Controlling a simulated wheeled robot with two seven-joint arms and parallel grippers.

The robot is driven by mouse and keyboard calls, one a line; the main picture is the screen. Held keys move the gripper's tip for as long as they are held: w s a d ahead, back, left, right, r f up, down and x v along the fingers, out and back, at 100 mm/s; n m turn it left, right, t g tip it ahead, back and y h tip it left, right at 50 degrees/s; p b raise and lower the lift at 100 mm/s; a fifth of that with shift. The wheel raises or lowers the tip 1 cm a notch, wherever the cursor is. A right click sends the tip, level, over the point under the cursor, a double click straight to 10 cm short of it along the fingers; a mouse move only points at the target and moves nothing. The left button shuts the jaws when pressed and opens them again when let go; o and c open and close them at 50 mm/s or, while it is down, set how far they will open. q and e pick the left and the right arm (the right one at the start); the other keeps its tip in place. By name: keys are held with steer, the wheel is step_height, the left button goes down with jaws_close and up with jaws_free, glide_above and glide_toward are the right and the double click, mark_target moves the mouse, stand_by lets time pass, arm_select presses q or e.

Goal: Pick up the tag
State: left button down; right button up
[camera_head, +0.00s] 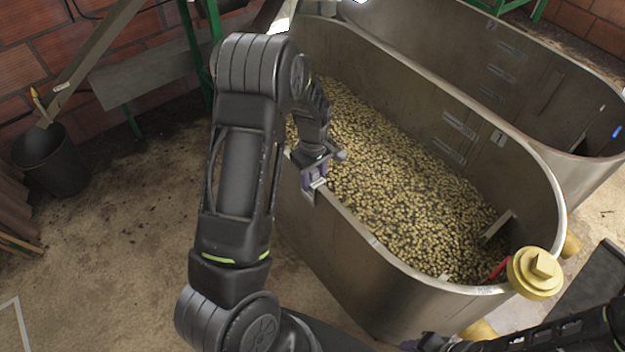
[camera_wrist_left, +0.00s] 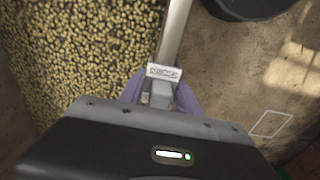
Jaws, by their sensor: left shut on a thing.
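The tag (camera_wrist_left: 164,73) is a small pale plate with dark lettering in the left wrist view, at the rim of the metal tank (camera_head: 352,232). My left gripper (camera_head: 318,180) is at the tank's near left rim in the head view. Its purple fingers stand on either side of the tag and are shut on it; in the left wrist view the gripper (camera_wrist_left: 161,98) shows from behind. In the head view the tag (camera_head: 318,184) is small and its lettering cannot be read. Part of my right arm shows at the lower right; whether its gripper is open cannot be told.
The tank holds many yellowish beans (camera_head: 400,185). A second metal tank (camera_head: 560,95) stands behind it. A yellow fitting (camera_head: 535,273) sits at the front right end. A black bucket (camera_head: 50,158) stands at the left by the brick wall. The floor left of the tank is mostly clear.

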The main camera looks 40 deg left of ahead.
arm_select(q)
step_height(320, 180, up, 18)
steer(key=b, duration=0.1)
stand_by(0.6)
stand_by(0.5)
steer(key=w+d+m, duration=0.2)
steer(key=d+m, duration=0.5)
steer(key=d, duration=0.1)
steer(key=w+d+f+m, duration=0.1)
steer(key=w+d+m, duration=0.1)
steer(key=d+m, duration=0.5)
steer(key=shift+d+f+m, duration=0.3)
steer(key=shift+d, duration=0.75)
